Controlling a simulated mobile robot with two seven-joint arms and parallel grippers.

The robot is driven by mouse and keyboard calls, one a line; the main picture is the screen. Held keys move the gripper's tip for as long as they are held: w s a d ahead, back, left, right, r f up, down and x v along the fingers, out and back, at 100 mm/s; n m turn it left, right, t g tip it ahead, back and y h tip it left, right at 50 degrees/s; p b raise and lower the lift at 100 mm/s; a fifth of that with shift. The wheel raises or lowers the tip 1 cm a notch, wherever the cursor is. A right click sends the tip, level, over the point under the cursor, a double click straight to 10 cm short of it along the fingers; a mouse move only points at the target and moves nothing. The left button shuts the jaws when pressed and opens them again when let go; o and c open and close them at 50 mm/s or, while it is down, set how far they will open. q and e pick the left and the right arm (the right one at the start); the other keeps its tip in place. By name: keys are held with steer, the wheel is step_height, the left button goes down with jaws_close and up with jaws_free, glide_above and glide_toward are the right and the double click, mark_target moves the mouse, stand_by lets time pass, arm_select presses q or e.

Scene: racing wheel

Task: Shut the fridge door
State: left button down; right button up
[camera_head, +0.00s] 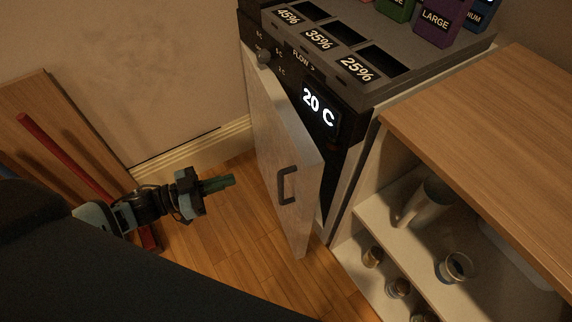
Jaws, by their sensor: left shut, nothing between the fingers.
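The fridge (319,109) is a dark unit with a lit "20 C" display and slots on top. Its pale door (280,150) stands part open, swung out toward me, with a dark gap along its right edge. A dark handle (288,185) is on the door's outer face. My left gripper (231,181) is shut and empty. It is left of the door, pointing right toward it, and looks apart from it. The fridge's inside is mostly hidden. My right gripper does not show.
A wooden cabinet (480,110) with open shelves holding a pitcher (425,203) and jars stands right of the fridge. A red pole (66,156) and a wooden board lean at the left wall. Wood floor (225,240) lies clear before the door.

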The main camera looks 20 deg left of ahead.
arm_select(q)
glide_toward(291, 161)
steer(key=x, duration=0.6)
steer(key=shift+w+d+r, duration=0.1)
steer(key=shift+w+d, duration=0.15)
steer(key=shift+d, duration=0.05)
stand_by(0.3)
